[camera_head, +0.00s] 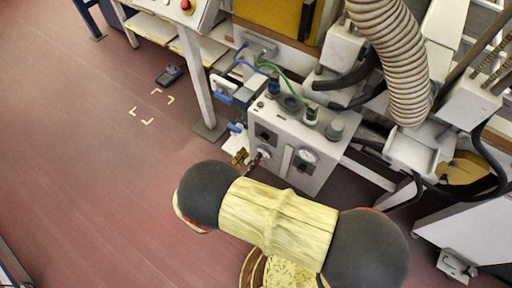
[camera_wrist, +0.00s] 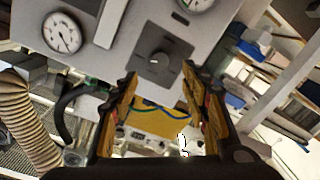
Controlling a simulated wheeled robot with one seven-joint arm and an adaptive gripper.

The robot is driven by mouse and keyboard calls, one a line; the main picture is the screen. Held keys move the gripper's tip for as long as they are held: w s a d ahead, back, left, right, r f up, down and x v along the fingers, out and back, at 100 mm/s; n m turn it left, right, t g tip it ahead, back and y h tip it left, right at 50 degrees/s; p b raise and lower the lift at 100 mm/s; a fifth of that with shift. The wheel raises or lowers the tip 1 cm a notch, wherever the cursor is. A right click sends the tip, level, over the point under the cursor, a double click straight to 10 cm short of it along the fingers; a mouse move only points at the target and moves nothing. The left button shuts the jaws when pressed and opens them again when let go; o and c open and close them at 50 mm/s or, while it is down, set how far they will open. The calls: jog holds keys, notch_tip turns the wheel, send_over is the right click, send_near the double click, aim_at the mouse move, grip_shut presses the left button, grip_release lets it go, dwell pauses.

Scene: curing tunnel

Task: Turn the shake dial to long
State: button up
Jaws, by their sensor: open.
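A dial with a round grey knob (camera_wrist: 157,58) on a dark square plate (camera_wrist: 146,73) sits on the light grey face of a control box, in the upper middle of the wrist view. No label is readable, so I cannot tell if it is the shake dial or where long lies. My gripper (camera_wrist: 160,71) is open and empty, its two yellowish fingers apart on either side of the dial in that view. The gap to the knob is hard to judge. In the head view my gripper (camera_head: 241,160) is at the box's left front side, small and partly hidden by my arm.
The control box (camera_head: 325,123) has a gauge (camera_head: 307,155) on its front, and hoses and fittings on top. A second view of a gauge (camera_wrist: 62,33) is left of the dial. A ribbed hose (camera_head: 397,60) hangs at right. The red floor (camera_head: 80,150) at left is mostly clear.

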jog(key=shift+v, duration=2.15)
jog(key=s+d+f+n+g+h, duration=0.1)
jog(key=s+d+f+n+g, duration=0.35)
jog(key=n, duration=0.35)
jog(key=s+d+r+n+g, duration=0.2)
jog(key=s+d+r+g, duration=0.1)
jog(key=s+r+g, duration=0.35)
notch_tip(320, 180, up, 20)
jog(key=d+m+g+y+p, duration=0.3)
jog(key=y, duration=0.7)
jog(key=d+r+m+t+p, duration=0.1)
jog(key=d+r+m+t, duration=0.1)
jog(key=d+r, duration=0.3)
jog(key=d+r+m+t+y+p, duration=0.1)
jog(key=d+r+m+t, duration=0.2)
jog(key=r, duration=0.7)
jog(key=d+m, duration=0.1)
jog(key=d, duration=0.1)
jog(key=shift+w+d, duration=0.3)
jog(key=shift+w, duration=0.05)
